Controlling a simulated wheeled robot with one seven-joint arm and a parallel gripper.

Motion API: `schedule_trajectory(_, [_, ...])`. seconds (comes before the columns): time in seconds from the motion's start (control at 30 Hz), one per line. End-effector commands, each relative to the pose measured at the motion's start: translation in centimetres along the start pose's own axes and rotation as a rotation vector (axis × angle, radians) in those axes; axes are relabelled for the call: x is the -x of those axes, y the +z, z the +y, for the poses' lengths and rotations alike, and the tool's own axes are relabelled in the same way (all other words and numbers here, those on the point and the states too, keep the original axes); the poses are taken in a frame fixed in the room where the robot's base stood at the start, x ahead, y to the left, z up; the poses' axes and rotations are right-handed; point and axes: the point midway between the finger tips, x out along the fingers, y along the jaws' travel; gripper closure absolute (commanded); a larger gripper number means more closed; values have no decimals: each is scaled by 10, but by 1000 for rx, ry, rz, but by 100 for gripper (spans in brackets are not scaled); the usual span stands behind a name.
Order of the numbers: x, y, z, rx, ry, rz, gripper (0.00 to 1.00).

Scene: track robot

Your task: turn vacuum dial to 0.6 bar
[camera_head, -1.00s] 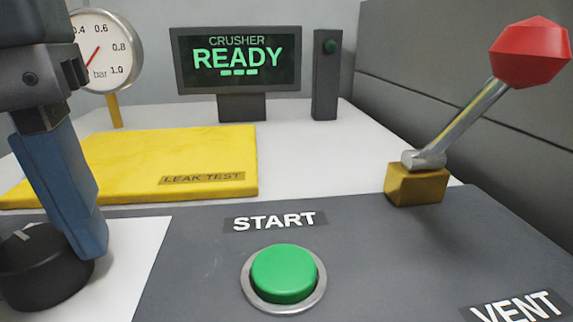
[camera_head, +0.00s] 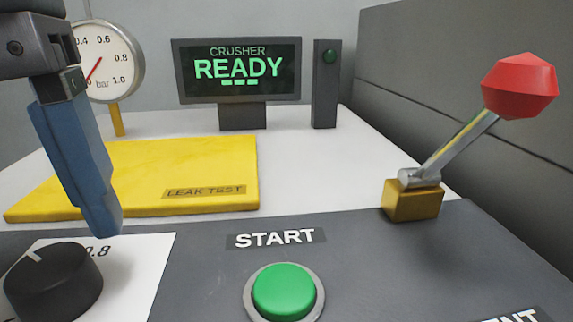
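The black vacuum dial (camera_head: 54,284) sits at the lower left on a white plate. Its white mark points up and to the left. A "0.8" label (camera_head: 97,252) shows just right of the dial's top; other scale numbers are hidden or out of view. My gripper (camera_head: 108,228) hangs from the upper left, its blue finger above and right of the dial, apparently clear of it. Only one finger shows plainly, so its opening cannot be judged. The round bar gauge (camera_head: 115,62) stands behind, partly covered by my gripper, its red needle pointing lower left.
A green START button (camera_head: 284,291) is right of the dial. A red-knobbed lever (camera_head: 520,86) stands at the right. A yellow LEAK TEST pad (camera_head: 185,165) lies behind. The screen (camera_head: 238,70) reads CRUSHER READY. A dark post (camera_head: 325,85) stands beside it.

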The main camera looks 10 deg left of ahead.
Motion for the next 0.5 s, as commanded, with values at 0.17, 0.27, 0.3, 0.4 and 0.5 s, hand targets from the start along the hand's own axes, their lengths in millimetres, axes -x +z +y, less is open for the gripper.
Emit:
schedule_trajectory(0.17, [36, 0, 0, 1, -1, -1, 32])
schedule_trajectory(0.27, [48, 0, 0, 1, 0, -1, 32])
schedule_trajectory(0.3, [51, 0, 0, 0, 0, -1, 32])
schedule_trajectory(0.4, [54, 0, 0, 0, -1, 0, 32])
schedule_trajectory(0.5, [53, 0, 0, 0, -1, 0, 32])
